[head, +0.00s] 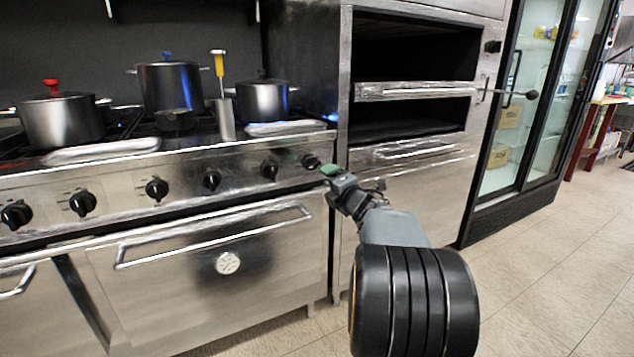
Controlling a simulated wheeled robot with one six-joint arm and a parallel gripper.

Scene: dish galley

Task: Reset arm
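My gripper (331,171) is at the end of my arm, which reaches forward from the lower right of the head view. A green piece shows at its tip. It is in front of the right end of the stove's knob panel, near the rightmost knob (311,161). I cannot tell whether it touches anything. The fingers are too small and turned away to show whether they are open or shut.
The stove (200,240) carries a red-knobbed pot (60,120), a blue-knobbed pot (170,88) and another pot (263,101). A steel oven cabinet (410,195) stands right of it, then a glass-door fridge (520,110). Tiled floor (540,270) is clear at right.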

